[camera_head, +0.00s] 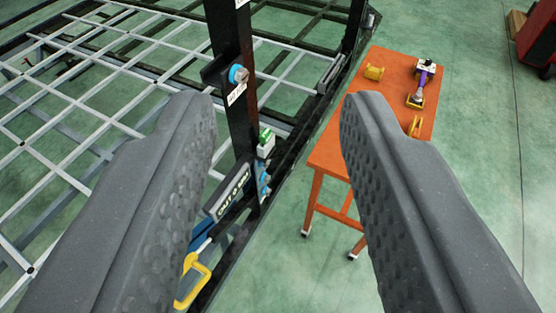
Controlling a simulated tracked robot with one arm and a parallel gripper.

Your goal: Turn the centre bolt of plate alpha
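My gripper (278,108) is open and empty, its two grey padded fingers wide apart. Beyond them, nearer the left finger, a black upright post (236,125) of the chassis stands. A blue bolt (238,75) sits in a bracket on the post, with a small white label (236,94) just below it. Lower down are a green and white part (265,145), a dark plate with white lettering (230,194) and blue bolt-like parts (264,180). The labels are too small to read, so I cannot tell which plate is alpha.
An orange table (335,150) stands right of the chassis, bearing a purple-handled tool (423,80) and yellow parts (374,73). A yellow handle (193,282) shows low on the left. The chassis grid (75,95) fills the left.

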